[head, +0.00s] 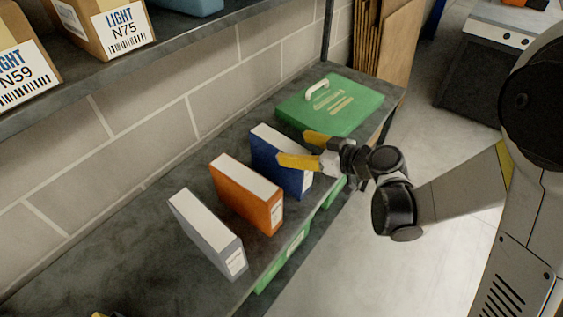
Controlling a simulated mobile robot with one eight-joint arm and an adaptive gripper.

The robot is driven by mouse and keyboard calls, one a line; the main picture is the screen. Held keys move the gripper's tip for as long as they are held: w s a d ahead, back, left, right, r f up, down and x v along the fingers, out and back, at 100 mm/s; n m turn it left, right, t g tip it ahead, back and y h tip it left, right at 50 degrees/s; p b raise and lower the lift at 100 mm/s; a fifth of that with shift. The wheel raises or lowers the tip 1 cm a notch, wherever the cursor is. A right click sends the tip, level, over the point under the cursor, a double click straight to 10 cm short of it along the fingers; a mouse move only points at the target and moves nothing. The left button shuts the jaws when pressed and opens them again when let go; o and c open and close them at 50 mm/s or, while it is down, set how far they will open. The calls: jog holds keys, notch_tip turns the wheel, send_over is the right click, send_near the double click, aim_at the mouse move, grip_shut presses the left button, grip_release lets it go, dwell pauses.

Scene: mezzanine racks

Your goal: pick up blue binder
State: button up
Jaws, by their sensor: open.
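The blue binder (268,149) stands upright on the rack shelf, with its white page edges facing up. It is the farthest of three binders in a row. My gripper (298,149) has yellow fingers spread open over the blue binder's right end. One finger is on the near side and crosses in front of the binder, hiding part of it. The other finger is on the far side, toward the green case. Nothing is between the fingers that I can see as held, and contact with the binder cannot be told.
An orange binder (240,200) and a grey binder (200,230) stand nearer on the same shelf (130,250). A green case (350,105) with a white handle lies just beyond. Boxes (115,25) sit on the upper shelf. Green bins (285,262) are below. The floor (400,275) at right is clear.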

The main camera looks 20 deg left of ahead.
aim_at(288, 146)
jog(key=b+x, duration=0.2)
jog(key=x, duration=0.4)
jog(key=shift+s+f, duration=0.1)
jog(key=shift+f, duration=0.05)
jog(key=shift+d, duration=0.1)
jog(key=c, duration=1.5)
